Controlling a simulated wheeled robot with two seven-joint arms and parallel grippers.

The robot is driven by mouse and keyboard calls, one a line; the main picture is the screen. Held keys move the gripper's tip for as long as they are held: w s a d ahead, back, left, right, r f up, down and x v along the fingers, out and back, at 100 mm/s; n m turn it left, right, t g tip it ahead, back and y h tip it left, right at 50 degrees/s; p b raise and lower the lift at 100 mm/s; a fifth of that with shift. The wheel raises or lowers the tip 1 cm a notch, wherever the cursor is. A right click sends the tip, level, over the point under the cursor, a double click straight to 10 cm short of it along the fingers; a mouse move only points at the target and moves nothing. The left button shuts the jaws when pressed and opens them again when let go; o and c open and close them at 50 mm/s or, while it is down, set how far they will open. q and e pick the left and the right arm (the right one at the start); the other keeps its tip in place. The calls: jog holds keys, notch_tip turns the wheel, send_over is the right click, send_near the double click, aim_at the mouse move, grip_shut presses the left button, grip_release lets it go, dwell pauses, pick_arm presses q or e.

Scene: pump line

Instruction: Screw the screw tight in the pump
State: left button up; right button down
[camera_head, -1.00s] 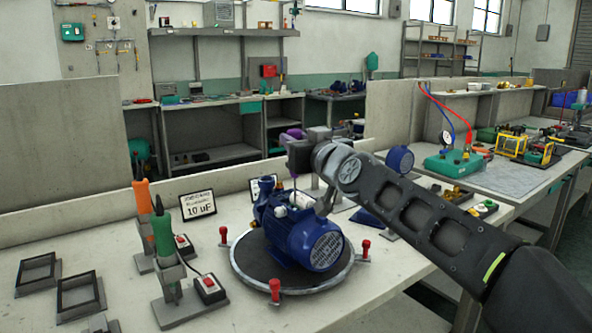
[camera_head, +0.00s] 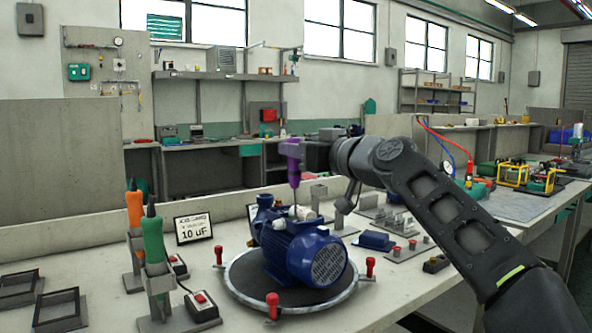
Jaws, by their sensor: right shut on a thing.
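The blue pump (camera_head: 290,247) lies on a round dark turntable (camera_head: 245,285) with red-knobbed clamps around its rim. A whitish part (camera_head: 302,212) sits on top of the pump. My right gripper (camera_head: 312,155) is shut on a purple power screwdriver (camera_head: 293,165), held upright above the pump with its thin bit pointing down. The bit's tip is near the whitish part; I cannot tell whether it touches. The screw is too small or hidden to make out. My left gripper is not in view.
An orange-handled tool (camera_head: 135,207) and a green-handled tool (camera_head: 154,240) stand in holders on the left. Dark square frames (camera_head: 62,308) lie at the far left. A "10 uF" sign (camera_head: 193,228) stands behind. Small parts and trays (camera_head: 408,248) lie right of the pump.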

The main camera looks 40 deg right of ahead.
jog(key=shift+w+n+y, duration=0.1)
jog(key=shift+n+y, duration=0.3)
jog(key=shift+y, duration=0.2)
jog(key=shift+n+y, duration=0.4)
jog(key=shift+y, duration=0.2)
jog(key=shift+r+n+y+p, duration=0.2)
jog(key=shift+n+y+p, duration=0.1)
jog(key=shift+y+p, duration=0.25)
jog(key=shift+a+n+g+y, duration=0.1)
jog(key=shift+n+g+y, duration=0.2)
jog(key=shift+y, duration=0.05)
jog(key=shift+f, duration=0.1)
